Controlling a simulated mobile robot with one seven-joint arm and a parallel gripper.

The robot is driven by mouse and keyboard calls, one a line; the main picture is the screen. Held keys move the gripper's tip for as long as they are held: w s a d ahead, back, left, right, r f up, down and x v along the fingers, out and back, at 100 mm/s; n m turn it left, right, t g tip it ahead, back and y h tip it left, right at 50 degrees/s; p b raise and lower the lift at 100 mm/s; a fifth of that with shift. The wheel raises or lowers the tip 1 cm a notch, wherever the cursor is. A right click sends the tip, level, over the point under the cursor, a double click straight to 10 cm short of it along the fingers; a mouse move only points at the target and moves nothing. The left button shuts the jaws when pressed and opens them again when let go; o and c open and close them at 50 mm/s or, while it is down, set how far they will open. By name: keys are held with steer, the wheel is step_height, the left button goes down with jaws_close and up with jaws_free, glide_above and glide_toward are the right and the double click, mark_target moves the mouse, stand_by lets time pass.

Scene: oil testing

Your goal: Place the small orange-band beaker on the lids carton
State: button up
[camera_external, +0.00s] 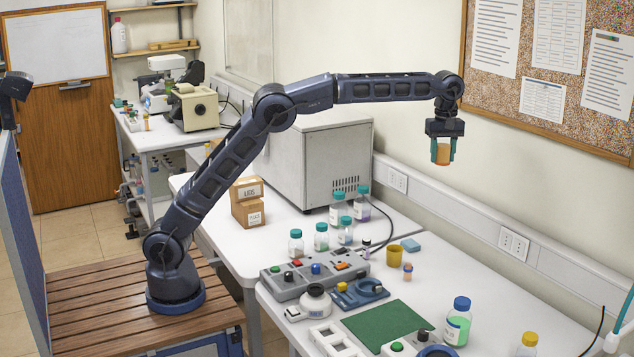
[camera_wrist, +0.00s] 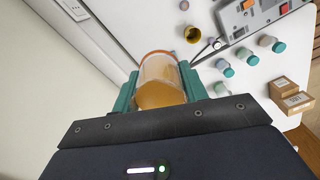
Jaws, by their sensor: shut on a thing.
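My gripper (camera_external: 440,152) is shut on the small orange-band beaker (camera_external: 441,154), high in the air near the wall at the right. In the wrist view the beaker (camera_wrist: 161,78) is clear-walled with an orange rim and amber contents, held between the two teal fingers. The lids carton (camera_external: 250,187) is a small brown box with a white label, on top of another brown carton (camera_external: 248,212) at the left of the bench. The stacked cartons also show at the right of the wrist view, far from my gripper; the lids carton's label there is too small to read.
A large grey cabinet (camera_external: 307,160) stands behind the cartons. Several teal-capped bottles, such as one bottle (camera_external: 296,243), stand right of the cartons. A yellow cup (camera_external: 394,255), a grey button panel (camera_external: 315,276) and a green mat (camera_external: 388,325) lie on the near bench.

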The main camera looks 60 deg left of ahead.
steer(key=r, duration=0.4)
steer(key=shift+a+r, duration=0.2)
steer(key=shift+a, duration=0.2)
steer(key=s+a+r+n, duration=0.1)
steer(key=a, duration=1.2)
steer(key=s+a+r+n, duration=0.1)
steer(key=a+r, duration=0.1)
steer(key=a, duration=1.1)
steer(key=s+a, duration=0.5)
steer(key=a, duration=0.8)
steer(key=n, duration=0.2)
glide_above(246, 180)
step_height(246, 180, down, 3)
step_height(246, 180, down, 20)
steer(key=shift+f, duration=2.6)
